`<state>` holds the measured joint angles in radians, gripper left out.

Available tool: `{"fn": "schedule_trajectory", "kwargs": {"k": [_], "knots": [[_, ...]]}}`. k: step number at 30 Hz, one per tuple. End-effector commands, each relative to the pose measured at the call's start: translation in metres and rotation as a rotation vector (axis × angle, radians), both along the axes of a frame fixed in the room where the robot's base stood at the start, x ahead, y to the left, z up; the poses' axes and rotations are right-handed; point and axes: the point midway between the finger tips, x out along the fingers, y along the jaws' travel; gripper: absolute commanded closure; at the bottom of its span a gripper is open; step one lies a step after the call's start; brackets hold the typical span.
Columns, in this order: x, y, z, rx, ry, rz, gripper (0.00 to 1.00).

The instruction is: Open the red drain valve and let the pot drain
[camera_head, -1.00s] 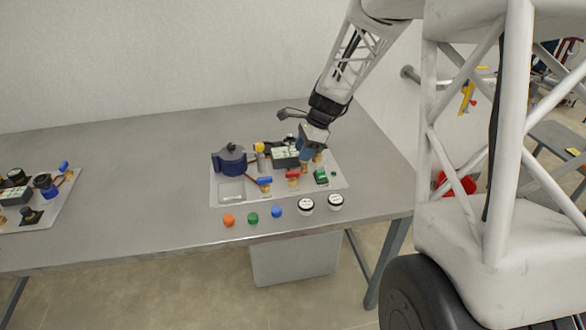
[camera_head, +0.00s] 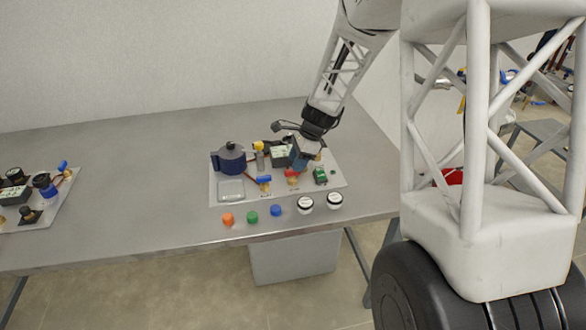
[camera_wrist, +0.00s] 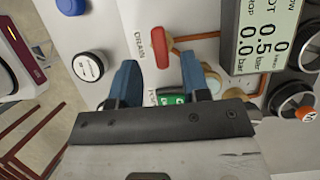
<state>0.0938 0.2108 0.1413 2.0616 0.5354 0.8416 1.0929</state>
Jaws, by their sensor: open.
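The red drain valve handle (camera_wrist: 162,48) lies beside the printed word DRAIN in the wrist view, lengthwise up and down the picture. A copper-coloured pipe (camera_wrist: 200,36) runs to its right, roughly across the handle's length. The valve (camera_head: 291,174) also shows in the head view, near the panel's middle. My gripper (camera_wrist: 158,63) is open, its two blue fingers apart on either side of the handle's near end. I cannot tell whether they touch it. In the head view my gripper (camera_head: 300,162) is over the valve area. The dark blue pot (camera_head: 230,158) stands at the panel's left.
A blue-handled valve (camera_head: 264,180) and a green switch block (camera_head: 320,175) flank the red valve. A display (camera_wrist: 258,38) reads 0.5 and 0.0 bar. A second panel (camera_head: 66,205) is at far left.

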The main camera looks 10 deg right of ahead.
Motion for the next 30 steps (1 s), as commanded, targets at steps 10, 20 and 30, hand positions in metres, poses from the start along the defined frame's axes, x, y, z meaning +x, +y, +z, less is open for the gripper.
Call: {"fn": "schedule_trajectory", "kwargs": {"k": [10, 20, 30], "knots": [[0.0, 0.012, -0.028, 0.0, 0.001, 0.0, 0.57], [0.0, 0.013, -0.031, 0.0, 0.0, 0.0, 0.57], [0.0, 0.013, -0.031, 0.0, 0.0, 0.0, 1.0]]}}
